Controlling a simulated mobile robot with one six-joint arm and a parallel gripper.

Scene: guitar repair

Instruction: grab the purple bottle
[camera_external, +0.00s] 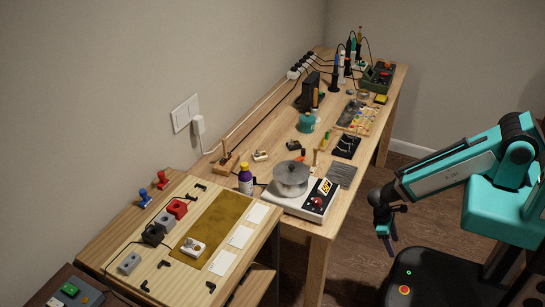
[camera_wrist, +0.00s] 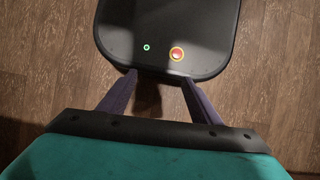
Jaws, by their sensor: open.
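The purple bottle (camera_external: 245,181) stands upright on the near part of the long wooden workbench. My gripper (camera_external: 389,243) hangs pointing down in the air to the right of the bench, well apart from the bottle. In the wrist view my gripper (camera_wrist: 160,82) has its two dark purple fingers spread, with nothing between them. The bottle is not in the wrist view.
The white device (camera_external: 306,205) with a round metal pot (camera_external: 291,178) stands right of the bottle. A lower wooden board (camera_external: 190,235) with switches and blocks is in front. A teal container (camera_external: 307,122) and several tools crowd the bench behind. The floor around my base is clear.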

